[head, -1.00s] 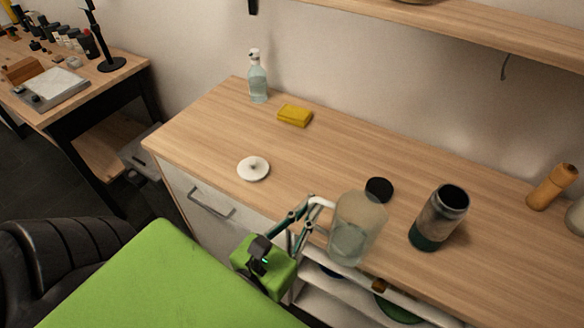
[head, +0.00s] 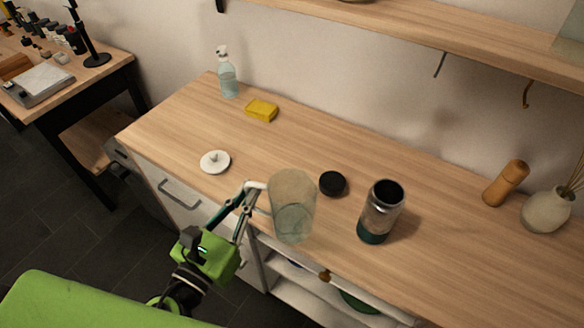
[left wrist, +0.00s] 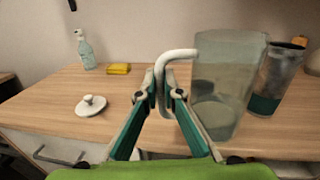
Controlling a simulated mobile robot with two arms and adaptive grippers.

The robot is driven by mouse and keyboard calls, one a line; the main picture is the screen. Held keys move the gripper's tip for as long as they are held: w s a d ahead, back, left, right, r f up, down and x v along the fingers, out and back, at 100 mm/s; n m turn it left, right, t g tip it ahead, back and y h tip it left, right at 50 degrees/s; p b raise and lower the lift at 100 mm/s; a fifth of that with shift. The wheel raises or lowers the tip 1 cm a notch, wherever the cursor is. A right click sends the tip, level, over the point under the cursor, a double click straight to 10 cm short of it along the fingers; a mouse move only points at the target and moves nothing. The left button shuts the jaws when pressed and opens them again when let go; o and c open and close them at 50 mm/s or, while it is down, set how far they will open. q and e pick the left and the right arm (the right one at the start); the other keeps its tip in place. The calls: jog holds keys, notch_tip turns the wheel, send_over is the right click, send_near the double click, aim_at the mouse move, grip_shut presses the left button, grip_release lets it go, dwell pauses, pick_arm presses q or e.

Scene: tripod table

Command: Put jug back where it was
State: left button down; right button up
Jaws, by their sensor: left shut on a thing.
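The jug (head: 293,205) is a clear glass vessel with a white handle, upright and holding a little pale liquid or tint at its bottom. My left gripper (head: 256,193) is shut on the jug's handle, at its left side. In the left wrist view the fingers (left wrist: 160,98) close around the white handle and the jug (left wrist: 222,85) stands to their right. The jug is at the front edge of the wooden counter (head: 440,235); I cannot tell whether its base touches anything. My right gripper is not in view.
A white lid (head: 215,162) lies left of the jug. A black lid (head: 332,183) and a steel-and-green canister (head: 381,211) are close on its right. A yellow sponge (head: 261,110) and spray bottle (head: 227,74) stand behind. A pepper mill (head: 506,183) and vase (head: 548,208) are far right.

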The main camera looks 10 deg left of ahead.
pick_arm(q)
jog(key=w+a+r+m+g+h+p, duration=0.25)
jog(key=w+r+m+h+p, duration=0.35)
jog(key=w, duration=0.5)
jog(key=w+a+f+n, duration=0.2)
jog(key=w+a+f, duration=0.1)
jog(key=w+f, duration=0.6)
jog(key=shift+w+a+f+y+b, duration=0.3)
jog(key=shift+a+f+b, duration=0.1)
jog(key=shift+f, duration=0.35)
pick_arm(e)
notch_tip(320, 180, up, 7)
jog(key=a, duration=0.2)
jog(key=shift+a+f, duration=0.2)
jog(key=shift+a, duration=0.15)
